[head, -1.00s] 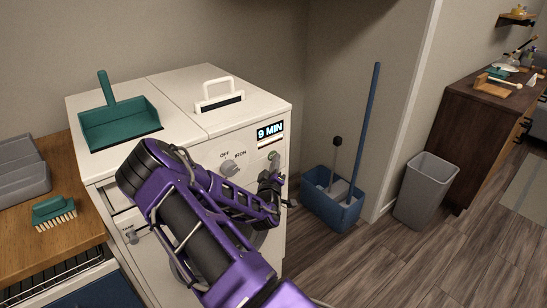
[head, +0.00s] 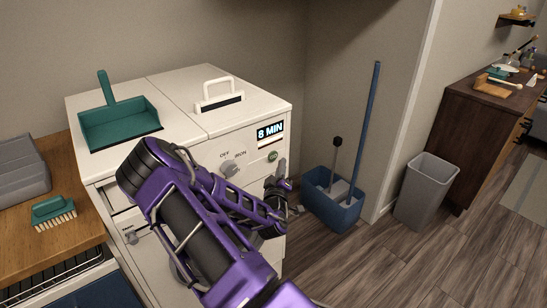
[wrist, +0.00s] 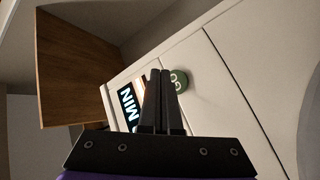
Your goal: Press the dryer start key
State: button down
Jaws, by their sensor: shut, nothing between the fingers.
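The dryer (head: 243,140) is a white machine with a small display (head: 270,131) that reads 8 MIN. A round green start key (head: 272,156) sits just below the display on the front panel. The key also shows in the wrist view (wrist: 180,79), to the right of my fingertips, with light lettering on it. My gripper (head: 281,166) is shut and empty, just below and to the right of the key in the head view. In the wrist view my fingertips (wrist: 160,72) lie between the display (wrist: 131,106) and the key; they look apart from the key.
A grey dial (head: 230,170) sits left of the key. A green dustpan (head: 118,120) and a white handle (head: 219,93) are on top. A blue bucket (head: 334,205) and a grey bin (head: 425,192) stand on the floor to the right.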

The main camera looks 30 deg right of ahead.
jog(key=s, duration=0.3)
jog(key=shift+s+d, duration=0.15)
jog(key=shift+s, duration=0.1)
jog(key=shift+r, duration=0.1)
dwell(0.6)
